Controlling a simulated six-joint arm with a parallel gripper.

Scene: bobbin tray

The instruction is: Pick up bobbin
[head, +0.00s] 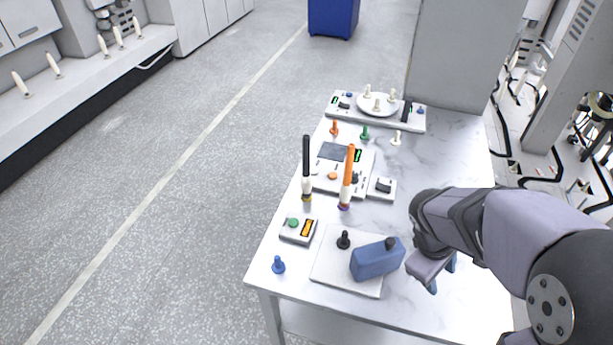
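Two tall bobbin-like pieces stand upright on the white table, one with a black upper part (306,160) and one with an orange upper part (349,168); both have pale lower ends. I cannot tell which piece is the bobbin of the task. Small peg-like pieces also stand here: a black one (344,241) on the white square tray (335,278) and a blue one (278,265) near the table's left corner. My gripper (441,277) is right of the tray, low over the table, its fingers apart and nothing visible between them.
A blue block (377,260) with a dark knob lies on the tray, close left of my gripper. A small box with a green button (297,231) and a control panel (340,170) stand behind. Small orange, green and white pegs and a round white plate (377,105) are at the far end.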

